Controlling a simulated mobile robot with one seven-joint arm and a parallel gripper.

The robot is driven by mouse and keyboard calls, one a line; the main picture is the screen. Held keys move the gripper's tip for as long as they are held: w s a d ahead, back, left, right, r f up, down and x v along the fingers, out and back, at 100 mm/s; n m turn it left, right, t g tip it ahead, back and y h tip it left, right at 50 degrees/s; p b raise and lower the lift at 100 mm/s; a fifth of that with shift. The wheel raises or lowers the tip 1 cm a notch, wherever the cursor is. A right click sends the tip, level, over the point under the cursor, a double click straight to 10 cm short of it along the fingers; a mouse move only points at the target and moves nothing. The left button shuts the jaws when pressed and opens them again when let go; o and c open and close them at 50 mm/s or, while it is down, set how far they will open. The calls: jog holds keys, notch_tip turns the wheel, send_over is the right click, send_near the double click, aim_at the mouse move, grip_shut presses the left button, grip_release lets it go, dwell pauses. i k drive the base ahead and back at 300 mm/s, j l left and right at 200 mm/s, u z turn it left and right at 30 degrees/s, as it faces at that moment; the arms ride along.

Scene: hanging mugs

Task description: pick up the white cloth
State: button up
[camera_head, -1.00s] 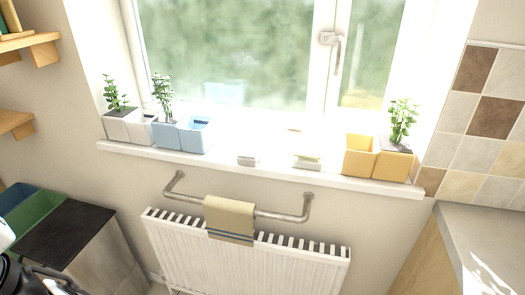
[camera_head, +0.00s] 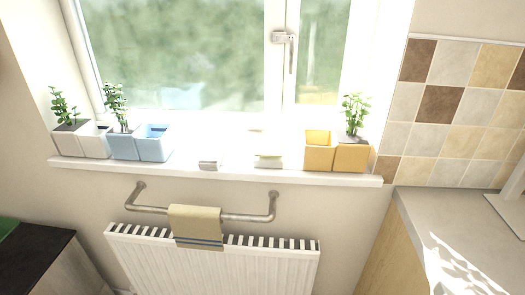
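A beige cloth (camera_head: 196,226) with blue stripes near its lower edge hangs folded over a metal rail (camera_head: 240,217), above and in front of the radiator. Two small whitish items lie on the white windowsill: a smaller one (camera_head: 208,165) and a wider, slightly yellowish one (camera_head: 268,161). The glare is strong, and I cannot tell whether either is a cloth. No plainly white cloth shows. My gripper is not in view.
The windowsill (camera_head: 230,176) holds white pots (camera_head: 96,141) and blue pots (camera_head: 153,142) at left, and yellow pots (camera_head: 350,158) at right, some with plants. The white radiator (camera_head: 215,268) is below the rail. A grey counter (camera_head: 440,215) stands at right, a dark-topped cabinet (camera_head: 38,258) at left.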

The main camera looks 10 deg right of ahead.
aim_at(211, 159)
jog(key=i+j+u, duration=0.3)
jog(key=j, duration=0.2)
jog(key=i+j+u, duration=0.25)
jog(key=i+j, duration=0.15)
jog(key=i, duration=0.05)
